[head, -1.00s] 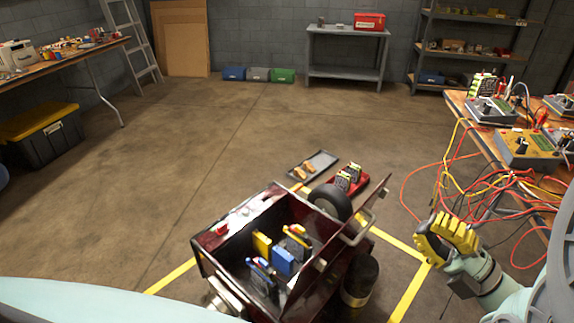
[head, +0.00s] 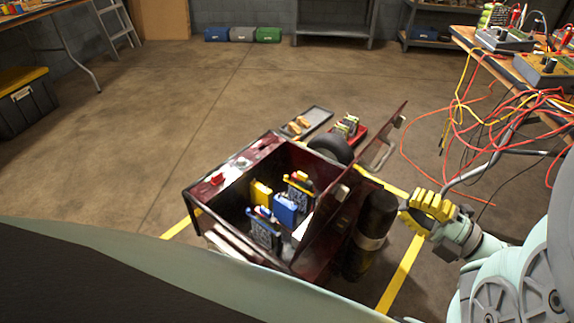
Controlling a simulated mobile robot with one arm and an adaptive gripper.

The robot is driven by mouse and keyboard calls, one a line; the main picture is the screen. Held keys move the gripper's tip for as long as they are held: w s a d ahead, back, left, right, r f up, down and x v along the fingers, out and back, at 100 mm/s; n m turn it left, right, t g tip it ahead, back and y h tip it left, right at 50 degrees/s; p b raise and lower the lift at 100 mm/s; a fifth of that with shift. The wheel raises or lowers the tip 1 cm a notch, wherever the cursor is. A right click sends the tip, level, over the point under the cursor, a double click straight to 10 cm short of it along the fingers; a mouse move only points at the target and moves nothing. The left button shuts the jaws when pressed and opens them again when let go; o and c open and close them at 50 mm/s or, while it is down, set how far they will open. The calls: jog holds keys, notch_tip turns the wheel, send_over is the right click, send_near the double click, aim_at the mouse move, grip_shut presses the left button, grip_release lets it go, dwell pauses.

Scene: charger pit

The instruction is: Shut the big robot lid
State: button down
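The big robot (head: 225,190) is a dark red open box on wheels, at the lower middle of the head view. Its lid (head: 349,183) stands open, tilted up along the box's right side, with a metal handle (head: 380,155) on its outer face. Inside the box are blue, yellow and dark modules (head: 284,208). My gripper (head: 428,207), with yellow finger pads, is to the right of the lid and apart from it. Its fingers are seen from the side and back, so their opening is unclear.
A grey tray (head: 311,121) and a red tray (head: 357,134) lie on the floor behind the box. A workbench (head: 500,62) with red and yellow cables hanging down stands at the right. Yellow tape (head: 403,272) marks the floor.

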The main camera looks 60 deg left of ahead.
aim_at(353, 165)
jog(key=x, duration=1.1)
jog(key=shift+s+a, duration=0.15)
jog(key=shift+a, duration=0.2)
jog(key=shift+r, duration=0.1)
